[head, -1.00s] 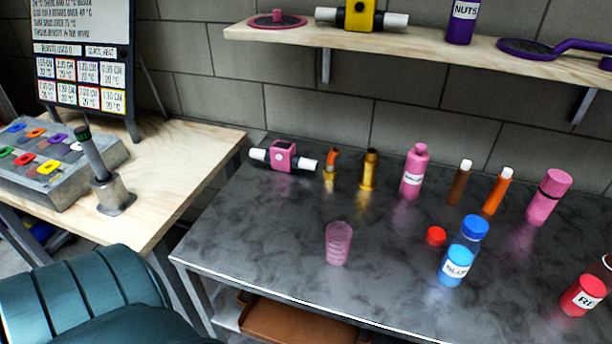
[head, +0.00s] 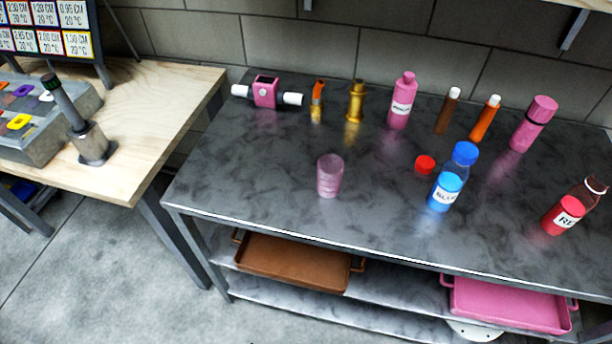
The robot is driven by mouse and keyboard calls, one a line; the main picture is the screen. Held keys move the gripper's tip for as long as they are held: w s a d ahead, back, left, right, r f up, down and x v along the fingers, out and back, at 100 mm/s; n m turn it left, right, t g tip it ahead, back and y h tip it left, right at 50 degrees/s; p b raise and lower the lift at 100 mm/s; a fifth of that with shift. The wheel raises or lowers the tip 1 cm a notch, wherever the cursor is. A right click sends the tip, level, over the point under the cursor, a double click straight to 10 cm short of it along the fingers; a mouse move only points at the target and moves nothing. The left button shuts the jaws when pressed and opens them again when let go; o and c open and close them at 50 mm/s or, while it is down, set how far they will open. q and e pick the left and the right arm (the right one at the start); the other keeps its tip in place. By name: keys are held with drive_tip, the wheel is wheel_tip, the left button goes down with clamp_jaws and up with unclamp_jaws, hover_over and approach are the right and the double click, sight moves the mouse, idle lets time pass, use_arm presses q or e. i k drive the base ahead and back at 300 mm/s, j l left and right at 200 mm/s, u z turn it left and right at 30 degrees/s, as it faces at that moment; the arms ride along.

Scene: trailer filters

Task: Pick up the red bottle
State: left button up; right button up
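The red bottle (head: 567,214) stands at the right end of the dark metal table (head: 270,200). It has clear upper walls, red contents and a white label reading "RE", the rest of which is turned out of sight. A red cap (head: 425,165) lies on the table behind the blue bottle (head: 447,185). Neither of my grippers can be made out in the head view.
A pink cup (head: 329,175) stands near the table's front. Along the back are a pink bottle (head: 402,102), brown and orange tubes (head: 485,118), and a pink flask (head: 533,123). Brown (head: 295,262) and pink (head: 510,303) trays sit on the lower shelf. The floor in front is clear.

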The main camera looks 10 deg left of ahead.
sight(576, 204)
drive_tip(key=z, duration=1.5)
drive_tip(key=j+u, duration=0.1)
